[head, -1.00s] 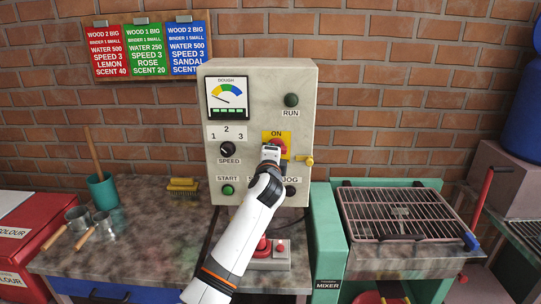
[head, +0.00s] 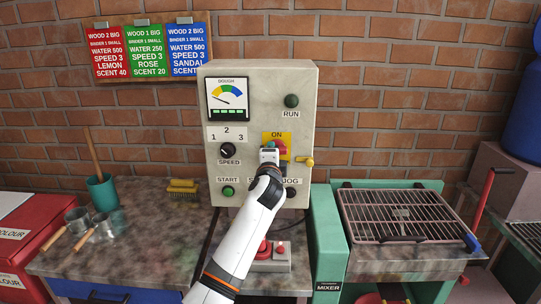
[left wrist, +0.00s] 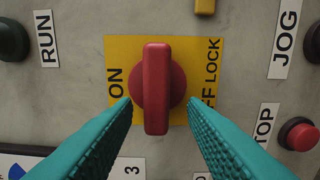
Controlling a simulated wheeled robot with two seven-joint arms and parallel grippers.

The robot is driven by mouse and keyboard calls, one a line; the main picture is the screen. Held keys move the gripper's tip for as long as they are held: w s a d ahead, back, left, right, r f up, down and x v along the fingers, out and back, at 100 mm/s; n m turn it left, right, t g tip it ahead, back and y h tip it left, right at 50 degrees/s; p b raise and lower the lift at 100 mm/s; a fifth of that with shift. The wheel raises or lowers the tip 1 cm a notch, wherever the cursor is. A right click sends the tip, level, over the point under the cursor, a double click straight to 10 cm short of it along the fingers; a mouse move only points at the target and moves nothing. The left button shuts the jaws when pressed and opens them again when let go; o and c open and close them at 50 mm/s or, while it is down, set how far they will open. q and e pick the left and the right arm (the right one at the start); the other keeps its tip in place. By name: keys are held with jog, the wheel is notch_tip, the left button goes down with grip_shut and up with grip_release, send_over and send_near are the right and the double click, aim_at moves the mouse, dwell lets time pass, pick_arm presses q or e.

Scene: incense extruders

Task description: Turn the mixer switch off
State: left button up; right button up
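The mixer switch is a red rotary knob (left wrist: 157,88) with a bar handle on a yellow plate (left wrist: 118,50) marked ON and OFF LOCK. In the left wrist view the bar stands upright in the picture, crosswise between the two labels. In the head view the red knob (head: 282,145) is partly hidden by my left gripper (head: 269,156). In the left wrist view my left gripper's teal fingers (left wrist: 159,103) are open, one on each side of the knob's lower part. Gaps show beside the bar; contact with the round base is unclear. My right gripper is out of view.
The grey control box (head: 242,130) also carries a speed dial (head: 227,150), a green start button (head: 228,190) and a run lamp (head: 291,100). A yellow lever (head: 305,162) sticks out right of the switch. The red stop button (left wrist: 299,134) is near the right finger.

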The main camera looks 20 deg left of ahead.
pick_arm(q)
jog(key=b+v, duration=0.1)
jog(key=v, duration=1.1)
dwell(0.4)
